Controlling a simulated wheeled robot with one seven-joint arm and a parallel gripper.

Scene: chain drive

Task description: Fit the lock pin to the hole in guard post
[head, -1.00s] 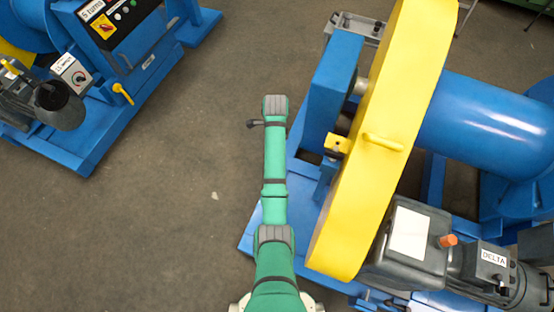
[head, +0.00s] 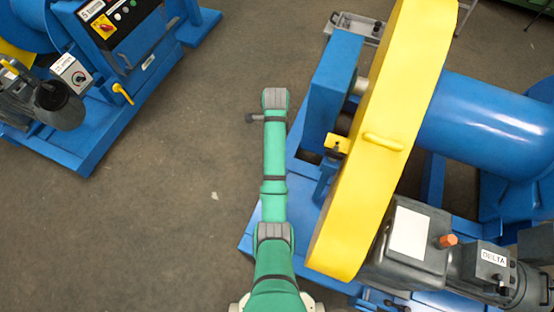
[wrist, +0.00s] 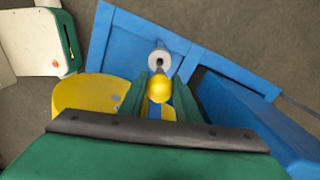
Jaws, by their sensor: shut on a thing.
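My gripper (wrist: 160,92) shows in the wrist view, with its two green fingers shut on the yellow round head of the lock pin (wrist: 159,88). The pin's shank is hidden. Just above the pin head in the picture, a pale grey round piece with a dark hole (wrist: 160,61) stands at the blue frame; it looks like the guard post. The view does not show whether the pin touches it; no part of the pin is seen in the hole. In the head view my arm covers the gripper, and I cannot make out pin or hole there.
The big yellow guard (head: 385,150) stands to the right of my arm, on the blue machine base (head: 262,240); it also shows left of my fingers in the wrist view (wrist: 85,93). A blue block (wrist: 240,115) is close on the right. Open floor (head: 170,200) lies left of my arm.

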